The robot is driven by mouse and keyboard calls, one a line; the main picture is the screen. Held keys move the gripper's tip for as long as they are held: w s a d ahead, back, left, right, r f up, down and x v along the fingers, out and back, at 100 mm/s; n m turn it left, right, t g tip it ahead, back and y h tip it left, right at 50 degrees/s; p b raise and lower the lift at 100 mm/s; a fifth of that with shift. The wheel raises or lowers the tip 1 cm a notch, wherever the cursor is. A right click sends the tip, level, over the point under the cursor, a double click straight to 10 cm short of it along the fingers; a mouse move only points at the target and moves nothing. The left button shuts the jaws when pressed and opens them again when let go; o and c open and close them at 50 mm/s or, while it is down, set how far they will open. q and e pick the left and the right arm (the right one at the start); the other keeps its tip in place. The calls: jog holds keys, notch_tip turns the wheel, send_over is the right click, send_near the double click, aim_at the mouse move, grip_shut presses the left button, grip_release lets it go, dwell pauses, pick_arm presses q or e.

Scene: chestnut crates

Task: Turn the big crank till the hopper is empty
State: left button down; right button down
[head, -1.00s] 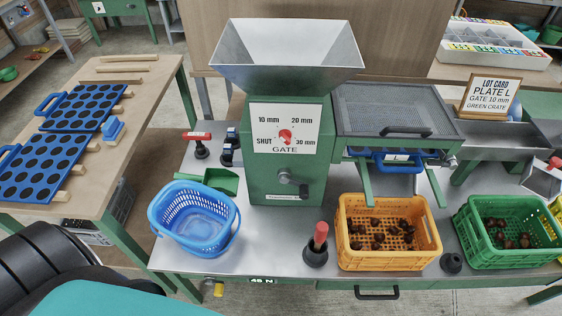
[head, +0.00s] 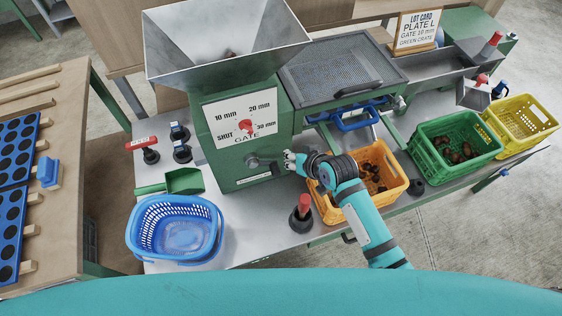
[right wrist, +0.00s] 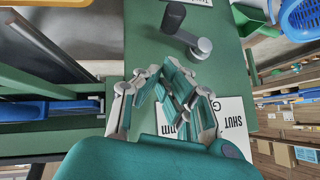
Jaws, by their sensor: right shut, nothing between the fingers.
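The green machine (head: 225,110) carries a steel hopper (head: 225,70) on top. A small brownish patch shows low inside the hopper, too unclear to count. A crank (head: 253,162) with a silver hub and dark handle is on the machine's front, below the gate dial (head: 245,126). My right gripper (head: 291,160) is shut and empty, just right of the crank and apart from it. In the right wrist view its closed fingers (right wrist: 160,72) are near the green front, with the crank (right wrist: 199,48) beyond them. My left gripper is out of view.
An orange crate (head: 394,184) with chestnuts stands beside my right forearm. A green crate (head: 428,164) with chestnuts and a yellow crate (head: 535,108) stand further right. A blue basket (head: 150,250), green scoop (head: 184,181) and red-handled tool (head: 301,215) stand on the bench.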

aim_at(275, 161)
jog(key=a+f, duration=0.1)
jog(key=f, duration=0.1)
jog(key=w+a+f, duration=0.1)
jog(key=f, duration=0.1)
jog(key=w+f, duration=0.1)
jog(key=f, duration=0.1)
jog(key=shift+a+f, duration=0.35)
jog(key=shift+a, duration=0.05)
notch_tip(275, 161, down, 2)
jog(key=shift+d+f+b, duration=0.1)
jog(key=shift+f+b, duration=0.1)
jog(key=shift+b, duration=0.1)
